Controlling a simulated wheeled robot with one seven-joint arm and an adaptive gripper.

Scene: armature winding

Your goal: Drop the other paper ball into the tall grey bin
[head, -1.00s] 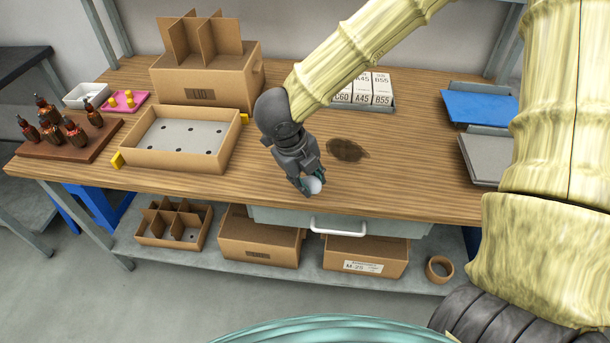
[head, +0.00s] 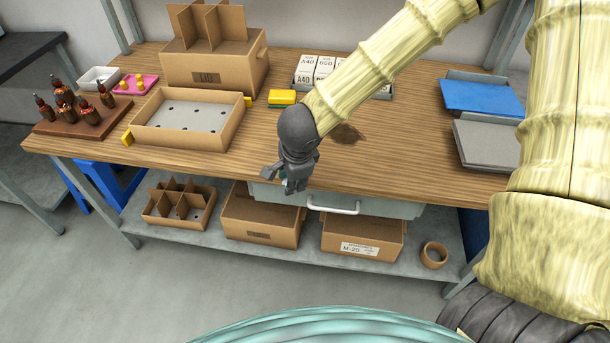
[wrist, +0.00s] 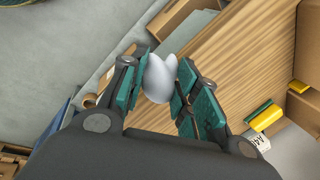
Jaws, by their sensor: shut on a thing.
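My gripper (head: 291,184) is at the front edge of the wooden bench, above the drawer, with its fingers pointing down. In the wrist view it is shut on a whitish paper ball (wrist: 159,79), held between the teal finger pads. In the head view the ball is hidden, or almost hidden, behind the gripper. The tall grey bin is not in view in either frame.
The bench (head: 400,150) carries a shallow cardboard tray (head: 140,138), a divided box (head: 205,75), a yellow block (head: 282,98), labelled boxes (head: 323,68) and blue and grey trays (head: 482,97) at right. Cardboard boxes (head: 262,215) fill the lower shelf. Floor in front is clear.

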